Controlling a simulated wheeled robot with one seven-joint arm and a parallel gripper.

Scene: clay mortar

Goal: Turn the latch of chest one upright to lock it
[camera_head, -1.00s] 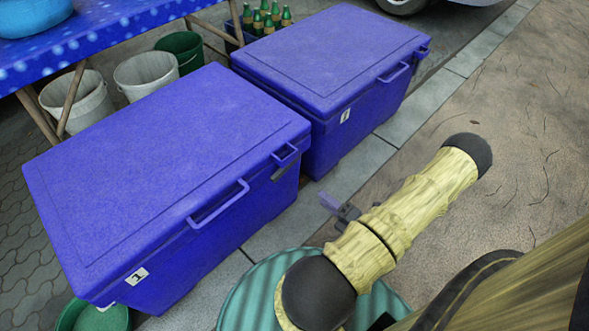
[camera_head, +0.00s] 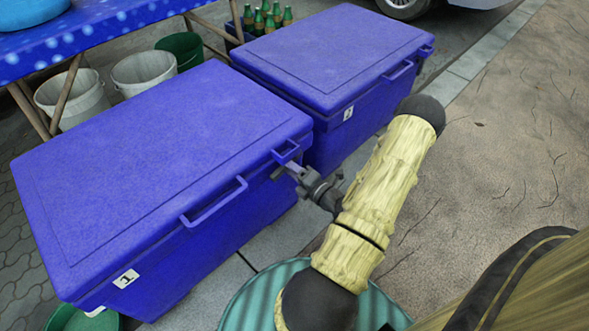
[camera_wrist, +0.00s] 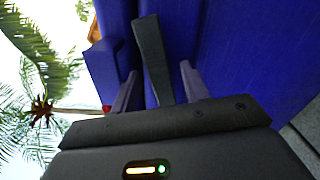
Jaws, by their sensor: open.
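Chest one (camera_head: 150,165) is the nearer blue chest, its lid closed and a "1" label on its front. Its latch is a dark grey bar (camera_wrist: 150,45) in the wrist view, lying lengthwise along the chest's front, roughly level rather than upright. In the head view the latch is largely hidden by my gripper. My gripper (camera_head: 289,168) is at the chest's front near its right end, just below the blue lid bracket. In the wrist view the two fingers of my gripper (camera_wrist: 158,88) are apart, one on each side of the latch; I cannot tell whether they touch it.
A second blue chest (camera_head: 335,50) stands close behind. A blue lid handle (camera_head: 215,205) sticks out left of my gripper. Buckets (camera_head: 145,72), green bottles (camera_head: 262,18) and a blue table (camera_head: 110,22) are behind. The pavement (camera_head: 490,170) to the right is open.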

